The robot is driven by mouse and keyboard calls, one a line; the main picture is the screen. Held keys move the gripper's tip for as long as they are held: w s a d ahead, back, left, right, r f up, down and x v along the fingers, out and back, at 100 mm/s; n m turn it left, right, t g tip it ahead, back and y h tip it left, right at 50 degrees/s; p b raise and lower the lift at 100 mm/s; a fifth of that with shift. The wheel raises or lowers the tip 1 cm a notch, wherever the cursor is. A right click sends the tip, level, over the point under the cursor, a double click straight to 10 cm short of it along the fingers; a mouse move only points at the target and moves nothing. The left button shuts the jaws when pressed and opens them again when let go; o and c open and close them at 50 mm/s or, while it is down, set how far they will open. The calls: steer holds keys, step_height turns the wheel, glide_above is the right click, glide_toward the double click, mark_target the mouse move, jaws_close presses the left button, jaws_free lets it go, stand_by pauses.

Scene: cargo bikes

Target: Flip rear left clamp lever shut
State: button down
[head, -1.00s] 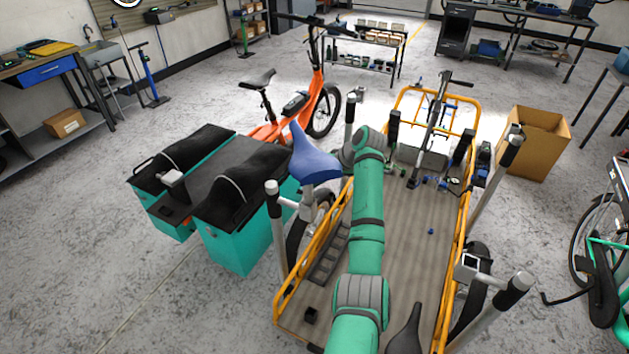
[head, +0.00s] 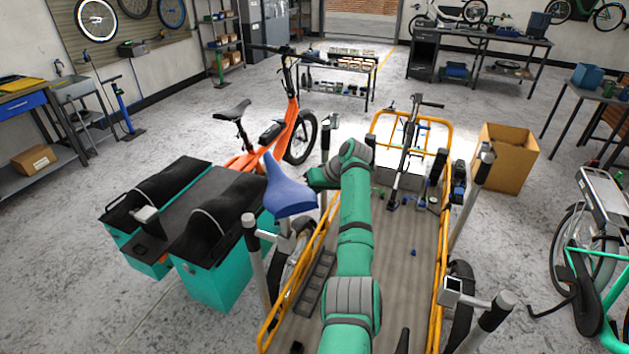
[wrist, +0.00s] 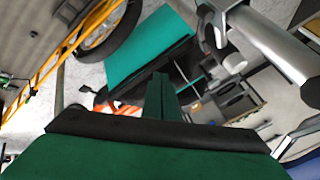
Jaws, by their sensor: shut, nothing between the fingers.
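My gripper (wrist: 160,82) shows in the wrist view with its dark green fingers together and nothing between them. In the head view my green arm reaches over the cargo bike's bed (head: 405,270) and bends left at its far end; the fingers cannot be made out there. A silver post (wrist: 275,45) with a dark end crosses the upper right of the wrist view, apart from the fingers. A small bracket-like part (wrist: 212,28) sits beside it; I cannot tell if it is the clamp lever. Several posts stand around the bed, including a left one (head: 257,270).
A blue saddle (head: 288,190) and teal panniers (head: 215,285) stand close on the bed's left. An orange bike (head: 275,140) is behind them. A cardboard box (head: 505,155) stands at the right. Yellow rails (head: 440,270) edge the bed. Open floor lies at far left.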

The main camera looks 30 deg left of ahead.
steer(key=w+d+r, duration=0.2)
steer(key=w+r, duration=0.1)
steer(key=r, duration=0.3)
steer(key=shift+w, duration=0.2)
steer(key=shift+d, duration=0.1)
steer(key=shift+f, duration=0.1)
